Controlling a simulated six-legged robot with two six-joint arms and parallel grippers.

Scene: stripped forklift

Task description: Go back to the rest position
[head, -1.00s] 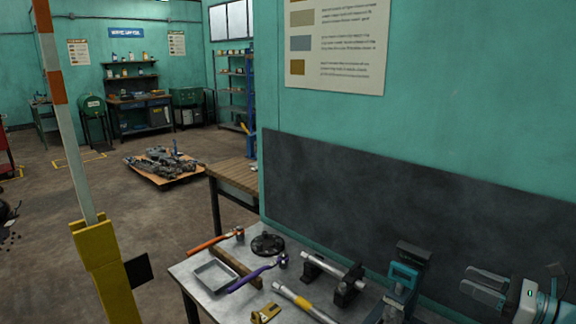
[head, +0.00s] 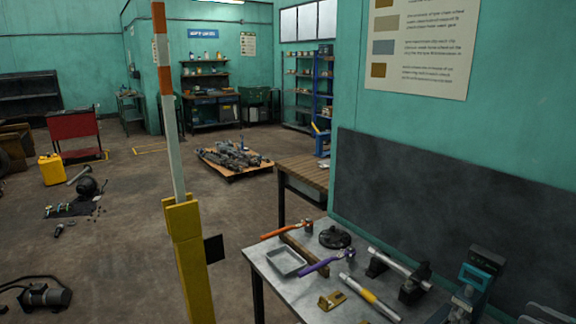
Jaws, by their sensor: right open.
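My right gripper (head: 540,314) shows only by its grey fingers at the bottom right corner of the head view. It is open, with nothing seen between its fingers, beside the teal vise-like tool on the bench. My left gripper is not in view. The metal-topped workbench (head: 262,252) holds a grey tray (head: 287,262), an orange-handled tool (head: 285,230), a purple-handled tool (head: 325,263), a black round part (head: 335,237), a shaft on black supports (head: 392,264) and a yellow-banded rod (head: 370,296).
A yellow post (head: 187,262) with a striped pole stands left of the bench. A wooden-topped table (head: 303,172) stands behind it. A cardboard sheet with metal parts (head: 234,160), a yellow can (head: 52,170) and a red cart (head: 74,129) stand on the floor. Open floor lies between them.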

